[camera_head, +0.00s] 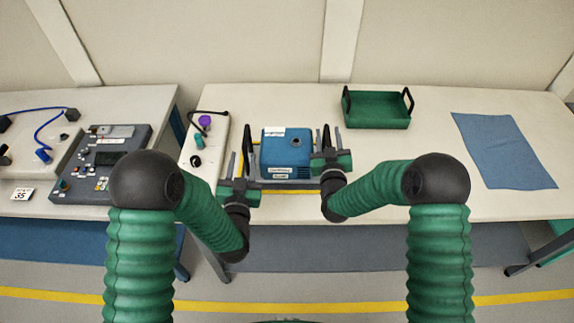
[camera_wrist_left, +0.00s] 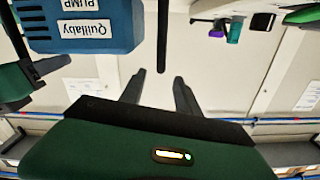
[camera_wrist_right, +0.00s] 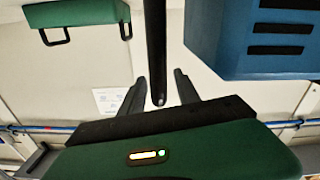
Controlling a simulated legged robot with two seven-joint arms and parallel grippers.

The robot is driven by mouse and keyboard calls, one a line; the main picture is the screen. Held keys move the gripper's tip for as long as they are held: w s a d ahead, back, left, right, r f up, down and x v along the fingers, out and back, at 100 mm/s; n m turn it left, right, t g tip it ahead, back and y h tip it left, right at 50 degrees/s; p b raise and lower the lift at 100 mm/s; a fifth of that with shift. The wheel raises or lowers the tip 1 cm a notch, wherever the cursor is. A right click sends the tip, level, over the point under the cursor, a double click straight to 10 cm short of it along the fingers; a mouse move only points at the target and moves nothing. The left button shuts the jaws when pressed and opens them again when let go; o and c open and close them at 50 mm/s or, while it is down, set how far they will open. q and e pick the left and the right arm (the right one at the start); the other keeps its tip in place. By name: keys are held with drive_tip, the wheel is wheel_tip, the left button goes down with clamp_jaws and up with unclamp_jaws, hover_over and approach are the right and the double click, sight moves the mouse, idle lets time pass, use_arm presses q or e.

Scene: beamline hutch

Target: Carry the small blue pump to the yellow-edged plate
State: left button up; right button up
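The blue pump (camera_head: 287,150), with white labels, is upright at the middle of the table. A yellow edge (camera_head: 305,191) shows just in front of it; the plate is mostly hidden, and I cannot tell whether the pump touches it. A black upright bar stands at each side of the pump. My left gripper (camera_head: 238,165) is at the left bar (camera_wrist_left: 162,35), its fingers apart on either side of it. My right gripper (camera_head: 331,145) is at the right bar (camera_wrist_right: 155,50), its fingers also apart around it. The pump also shows in both wrist views (camera_wrist_left: 85,30) (camera_wrist_right: 260,40).
A green tray (camera_head: 376,124) with black handles stands behind right. A blue cloth (camera_head: 503,150) lies at the right. A pale strip with knobs (camera_head: 205,150) is close left of my left gripper. A grey control panel (camera_head: 75,190) lies on the left table. Table between tray and cloth is clear.

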drive_tip(key=shift+s+f, duration=0.1)
drive_tip(key=shift+s, duration=0.3)
use_arm(q)
drive_tip(key=shift+s, duration=1.05)
use_arm(e)
drive_tip(key=s, duration=1.1)
